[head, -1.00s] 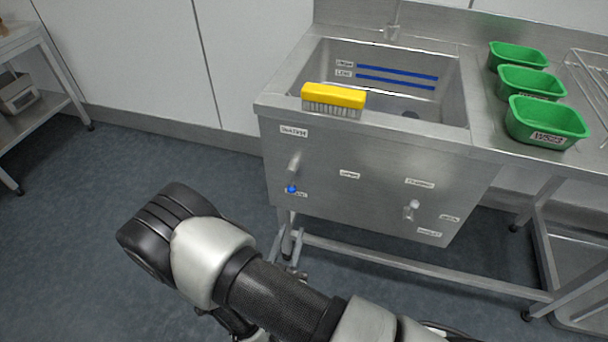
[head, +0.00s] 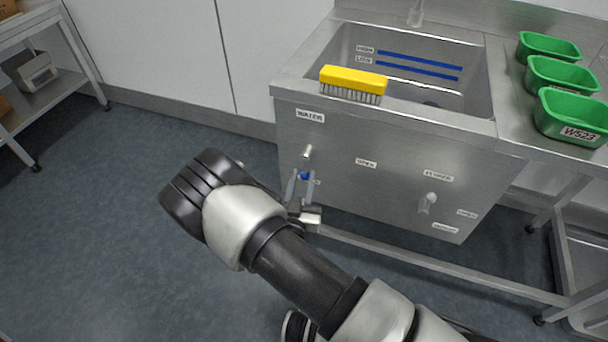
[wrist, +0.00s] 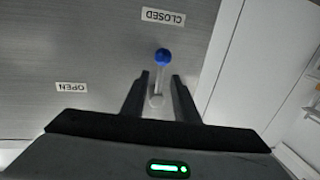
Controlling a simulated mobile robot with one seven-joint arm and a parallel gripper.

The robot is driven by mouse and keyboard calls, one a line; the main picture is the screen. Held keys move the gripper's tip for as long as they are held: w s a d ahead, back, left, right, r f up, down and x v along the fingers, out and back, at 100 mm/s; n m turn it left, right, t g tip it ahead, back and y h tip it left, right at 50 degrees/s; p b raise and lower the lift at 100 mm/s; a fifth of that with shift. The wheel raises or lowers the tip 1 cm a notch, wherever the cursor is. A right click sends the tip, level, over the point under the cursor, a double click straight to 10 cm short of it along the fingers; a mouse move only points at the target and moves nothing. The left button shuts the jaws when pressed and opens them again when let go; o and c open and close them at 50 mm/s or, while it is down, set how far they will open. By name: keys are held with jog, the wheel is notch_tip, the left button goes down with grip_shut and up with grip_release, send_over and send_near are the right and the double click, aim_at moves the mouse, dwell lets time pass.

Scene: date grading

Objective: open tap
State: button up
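The tap is a short lever with a blue knob (head: 305,176) on the sink's front panel, below a label reading WATER (head: 310,116). The lever hangs down from its pivot (head: 307,152). In the wrist view the blue knob (wrist: 162,56) lies beside the CLOSED label (wrist: 163,17), and the OPEN label (wrist: 71,87) is off to the left. My gripper (head: 301,182) is open, with one finger on each side of the lever. In the wrist view my gripper (wrist: 160,80) shows gaps between the lever and both fingers. Contact is not visible.
A second lever with a pale knob (head: 430,197) is on the panel's right. A yellow brush (head: 352,80) lies on the front rim of the sink (head: 285,84). Green tubs (head: 556,112) stand on the right counter. Floor is free at left.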

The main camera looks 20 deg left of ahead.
jog(key=shift+w+a, duration=0.15)
jog(key=shift+w, duration=1.05)
grip_shut()
